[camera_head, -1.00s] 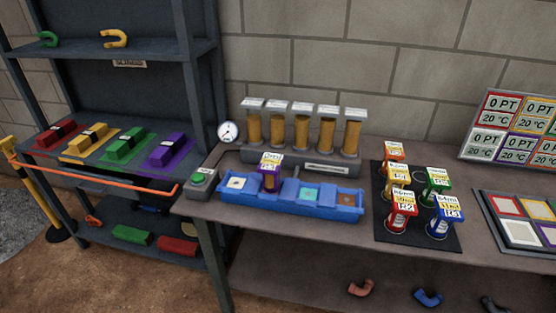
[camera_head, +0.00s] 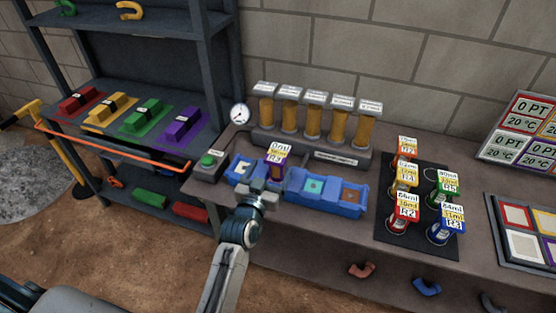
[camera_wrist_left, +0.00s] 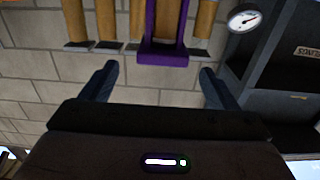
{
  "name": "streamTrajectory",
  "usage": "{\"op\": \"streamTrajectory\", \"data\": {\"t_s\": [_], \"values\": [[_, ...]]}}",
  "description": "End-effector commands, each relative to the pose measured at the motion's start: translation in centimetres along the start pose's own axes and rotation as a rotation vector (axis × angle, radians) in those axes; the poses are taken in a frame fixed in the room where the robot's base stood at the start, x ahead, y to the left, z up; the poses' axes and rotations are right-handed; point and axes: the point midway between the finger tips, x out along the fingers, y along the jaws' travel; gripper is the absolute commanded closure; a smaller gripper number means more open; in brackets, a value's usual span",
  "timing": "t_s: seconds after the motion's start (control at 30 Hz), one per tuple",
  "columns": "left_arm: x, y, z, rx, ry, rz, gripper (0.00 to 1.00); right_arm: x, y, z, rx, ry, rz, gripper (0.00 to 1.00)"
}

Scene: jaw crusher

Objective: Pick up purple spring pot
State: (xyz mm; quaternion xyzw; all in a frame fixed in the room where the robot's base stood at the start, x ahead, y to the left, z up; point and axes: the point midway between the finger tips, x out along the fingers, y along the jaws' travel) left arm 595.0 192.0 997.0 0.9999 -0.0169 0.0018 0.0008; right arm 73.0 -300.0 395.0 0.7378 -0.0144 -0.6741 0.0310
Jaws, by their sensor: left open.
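The purple spring pot (camera_head: 277,167) with a white and yellow label stands in a compartment of the blue tray (camera_head: 325,208), left of its middle. It also shows in the left wrist view as a purple shape (camera_wrist_left: 164,54) at the top, between the lines of the two fingers and beyond their tips. My left gripper (camera_head: 260,190) is in front of the tray, on the near side of the pot, and partly covers the tray's front. Its fingers also show in the left wrist view (camera_wrist_left: 158,82), spread apart with nothing between them. My right gripper is not in view.
Behind the tray stands a row of several amber cylinders (camera_head: 312,123) with a gauge (camera_head: 240,113). A green button box (camera_head: 207,162) is left of the tray. Several coloured pots stand on a black mat (camera_head: 383,233) to the right. A shelf rack (camera_head: 205,85) stands at left.

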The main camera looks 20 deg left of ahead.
Motion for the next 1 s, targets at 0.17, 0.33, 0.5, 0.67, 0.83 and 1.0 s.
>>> {"op": "streamTrajectory", "data": {"t_s": [0.17,0.33,0.5,0.67,0.83,1.0], "values": [[2.3,0.0,-0.1,0.003,-0.002,0.000,0.18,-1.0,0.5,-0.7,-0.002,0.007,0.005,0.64],[3.4,-0.1,-0.2,0.002,-0.002,0.000,0.18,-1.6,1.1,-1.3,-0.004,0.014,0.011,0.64],[5.5,-0.3,-0.1,0.002,-0.004,0.001,0.18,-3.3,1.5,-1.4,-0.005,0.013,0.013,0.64],[7.4,-0.3,0.1,0.001,-0.003,0.001,0.18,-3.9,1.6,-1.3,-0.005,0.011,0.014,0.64],[7.9,-0.3,0.4,0.001,-0.003,0.000,0.18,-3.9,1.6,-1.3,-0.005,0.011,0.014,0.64],[7.9,-0.3,0.4,0.001,-0.003,0.000,0.20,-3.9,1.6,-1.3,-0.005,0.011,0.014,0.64]]}}
